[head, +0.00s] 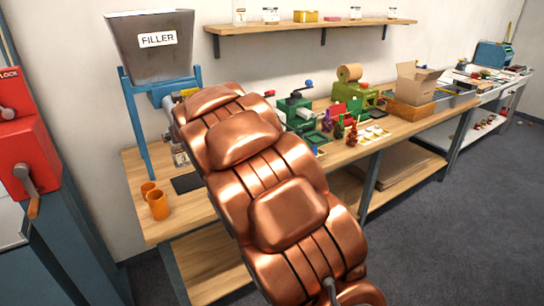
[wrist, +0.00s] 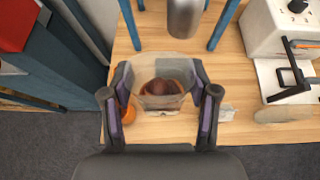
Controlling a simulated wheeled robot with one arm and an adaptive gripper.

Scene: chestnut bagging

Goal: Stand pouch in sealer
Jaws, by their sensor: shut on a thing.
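My gripper (wrist: 160,95) is shut on a clear pouch (wrist: 160,103), with its two purple-padded fingers at the pouch's left and right sides. The pouch is open at the top and brown chestnuts (wrist: 163,86) show inside. It is in front of the filler's grey spout (wrist: 184,18), over the wooden bench. A white machine (wrist: 285,30) with a dark knob and a black lever is at the upper right of the wrist view; it looks like the sealer. In the head view my arm hides most of the gripper and that machine.
The filler hopper (head: 150,50) stands on blue legs at the bench's left end. Orange cups (head: 157,205) and a dark pad (head: 186,183) are on the bench (head: 205,208) near it. Green machines (head: 295,110) and an open cardboard box (head: 415,82) stand farther right. A shelf (head: 300,27) hangs above.

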